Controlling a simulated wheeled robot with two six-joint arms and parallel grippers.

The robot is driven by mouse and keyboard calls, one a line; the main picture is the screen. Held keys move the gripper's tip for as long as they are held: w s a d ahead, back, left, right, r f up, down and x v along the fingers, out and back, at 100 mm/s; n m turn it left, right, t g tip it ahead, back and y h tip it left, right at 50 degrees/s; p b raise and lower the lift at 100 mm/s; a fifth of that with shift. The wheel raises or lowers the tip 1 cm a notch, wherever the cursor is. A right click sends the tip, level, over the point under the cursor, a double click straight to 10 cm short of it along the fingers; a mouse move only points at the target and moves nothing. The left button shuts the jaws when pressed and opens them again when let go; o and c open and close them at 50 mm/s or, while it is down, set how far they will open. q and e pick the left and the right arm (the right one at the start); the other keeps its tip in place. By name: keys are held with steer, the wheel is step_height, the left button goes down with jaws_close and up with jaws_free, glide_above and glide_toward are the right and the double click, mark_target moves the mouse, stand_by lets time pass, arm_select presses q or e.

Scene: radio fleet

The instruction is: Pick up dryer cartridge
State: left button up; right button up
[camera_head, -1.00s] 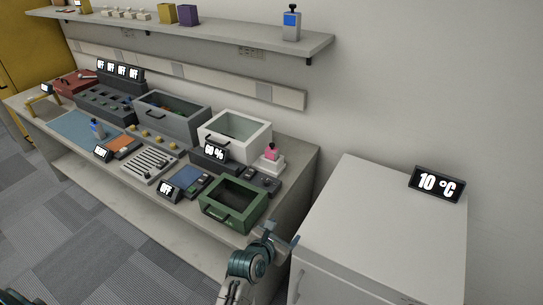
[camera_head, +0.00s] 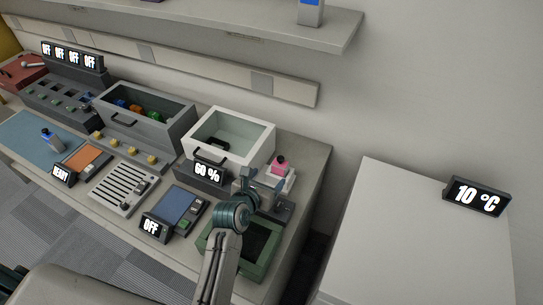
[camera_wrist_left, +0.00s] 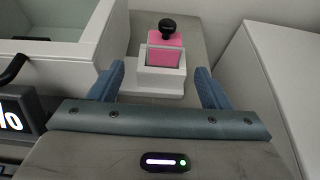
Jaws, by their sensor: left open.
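The dryer cartridge appears to be the pink block with a black knob (camera_head: 279,166). It stands upright in a small white holder (camera_head: 276,178) at the right end of the bench. In the left wrist view the pink cartridge (camera_wrist_left: 164,55) sits in its white holder (camera_wrist_left: 160,82), ahead of and between my fingers. My left gripper (camera_head: 263,186) is open and empty, just in front of the holder; its two blue fingers (camera_wrist_left: 160,70) also show in the wrist view. I cannot see the fingers touching the cartridge. My right gripper is not in view.
A white open bin (camera_head: 232,128) with a 60 % display stands left of the holder. A green open box (camera_head: 264,270) lies under my left arm. A grey bin (camera_head: 160,128) is farther left, a shelf (camera_head: 240,22) above, and a white cabinet (camera_head: 400,240) with a 10 °C display at right.

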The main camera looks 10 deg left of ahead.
mark_target(279, 166)
arm_select(q)
steer(key=shift+w+d, duration=0.25)
steer(key=shift+w, duration=0.1)
steer(key=w, duration=0.1)
steer(key=w+d+f+p, duration=0.1)
steer(key=shift+w+d, duration=0.25)
steer(key=shift+w, duration=0.05)
steer(key=w+p, duration=0.1)
steer(key=w, duration=0.1)
steer(key=shift+w+a+f+p, duration=0.1)
steer(key=shift+w+p, duration=0.2)
steer(key=shift+p+x, duration=0.3)
steer(key=shift+x, duration=0.7)
steer(key=shift+w+f, duration=0.2)
steer(key=shift+w, duration=0.1)
steer(key=shift+w+f, duration=0.15)
steer(key=c, duration=0.9)
steer(key=shift+c, duration=1.1)
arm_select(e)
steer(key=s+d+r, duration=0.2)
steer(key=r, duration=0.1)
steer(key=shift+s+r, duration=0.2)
